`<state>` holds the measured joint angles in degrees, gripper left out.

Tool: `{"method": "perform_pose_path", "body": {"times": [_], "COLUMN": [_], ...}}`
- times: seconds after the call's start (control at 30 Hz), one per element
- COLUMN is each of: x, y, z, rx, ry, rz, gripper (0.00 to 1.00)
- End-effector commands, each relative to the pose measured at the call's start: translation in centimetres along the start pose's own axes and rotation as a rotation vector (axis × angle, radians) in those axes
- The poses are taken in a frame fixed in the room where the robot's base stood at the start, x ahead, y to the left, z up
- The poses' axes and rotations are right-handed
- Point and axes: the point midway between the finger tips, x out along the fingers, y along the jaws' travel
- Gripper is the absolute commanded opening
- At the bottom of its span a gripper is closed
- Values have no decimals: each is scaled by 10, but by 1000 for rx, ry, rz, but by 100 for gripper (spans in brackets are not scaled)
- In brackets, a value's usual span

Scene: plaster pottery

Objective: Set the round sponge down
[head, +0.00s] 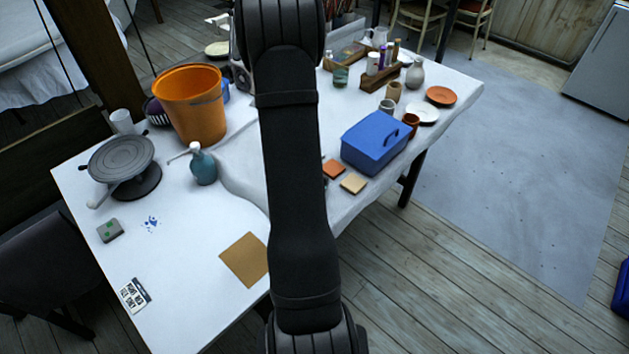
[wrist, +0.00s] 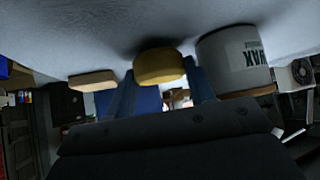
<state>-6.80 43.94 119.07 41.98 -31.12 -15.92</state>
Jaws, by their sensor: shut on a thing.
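The round sponge (wrist: 160,67), yellow and thick, is between the two blue fingers of my gripper (wrist: 163,82) in the wrist view. The fingers are shut on its sides. The white tabletop (wrist: 150,20) fills the top of that view, and a dark shadow lies on it right by the sponge. I cannot tell whether the sponge touches the table or is just off it. In the head view my arm hides the gripper and the sponge; the table (head: 190,285) shows on both sides.
In the wrist view a white wax container (wrist: 233,60) is close right of the sponge and a tan block (wrist: 93,81) is left. In the head view a blue box (head: 372,143), orange bucket (head: 190,108), teal bottle (head: 203,168) and turntable (head: 121,158) stand on the table. Its front left is mostly clear.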

Motion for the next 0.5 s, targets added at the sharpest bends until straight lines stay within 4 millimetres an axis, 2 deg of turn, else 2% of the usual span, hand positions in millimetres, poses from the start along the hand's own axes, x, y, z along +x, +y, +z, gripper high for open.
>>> {"method": "perform_pose_path", "body": {"times": [0.37, 0.5], "x": [-27, -40], "y": [0, 27], "z": [-27, -34], "rx": [2, 3], "ry": [3, 1], "rz": [-1, 4], "gripper": [24, 24]}}
